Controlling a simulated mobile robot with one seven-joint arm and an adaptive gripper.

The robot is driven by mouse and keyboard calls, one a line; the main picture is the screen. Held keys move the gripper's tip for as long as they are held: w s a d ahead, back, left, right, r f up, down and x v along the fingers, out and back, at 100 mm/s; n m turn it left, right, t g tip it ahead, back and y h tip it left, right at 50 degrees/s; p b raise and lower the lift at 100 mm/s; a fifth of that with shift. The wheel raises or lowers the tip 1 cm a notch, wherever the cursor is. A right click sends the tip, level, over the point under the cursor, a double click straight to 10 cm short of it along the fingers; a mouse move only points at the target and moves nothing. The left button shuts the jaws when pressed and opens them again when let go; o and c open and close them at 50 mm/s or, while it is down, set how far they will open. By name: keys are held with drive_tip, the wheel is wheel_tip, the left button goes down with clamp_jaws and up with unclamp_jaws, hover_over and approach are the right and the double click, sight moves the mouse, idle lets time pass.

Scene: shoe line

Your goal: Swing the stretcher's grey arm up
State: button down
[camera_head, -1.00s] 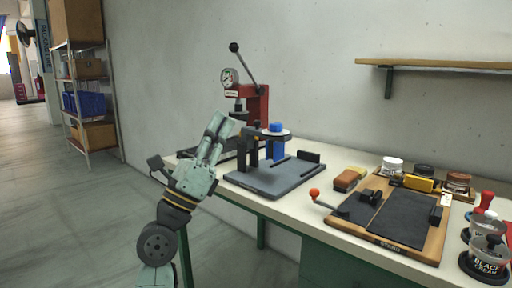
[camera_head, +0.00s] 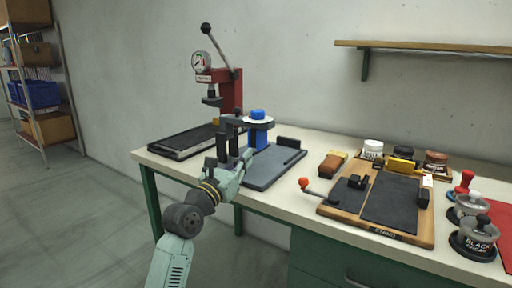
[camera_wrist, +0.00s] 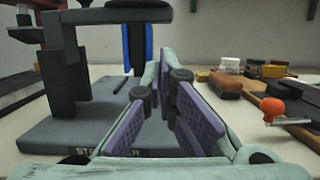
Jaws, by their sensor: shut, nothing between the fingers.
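The stretcher has a flat grey base plate (camera_head: 276,167) on the bench, with part of its name readable on the front edge in the wrist view. Its dark grey arm (camera_wrist: 108,15) lies level across the top, from the dark post (camera_wrist: 64,72) at left to the blue column (camera_wrist: 137,46). A blue knob (camera_head: 258,114) on a white disc tops the column. My gripper (camera_head: 244,157) is at the stretcher's front side, below the level of the grey arm. In the wrist view my gripper (camera_wrist: 160,68) is shut and empty, its fingertips together, right of the post.
Right are a brush (camera_head: 333,164), several tins, and a wooden board (camera_head: 345,207) with an orange-knobbed lever (camera_head: 304,184). A shelf (camera_head: 430,46) is above.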

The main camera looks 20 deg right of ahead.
drive_tip(key=p+x, duration=0.2)
drive_tip(key=x, duration=0.7)
drive_tip(key=shift+w+d, duration=0.15)
drive_tip(key=shift+d, duration=0.1)
drive_tip(key=shift+a+r, duration=0.1)
drive_tip(key=shift+r, duration=0.05)
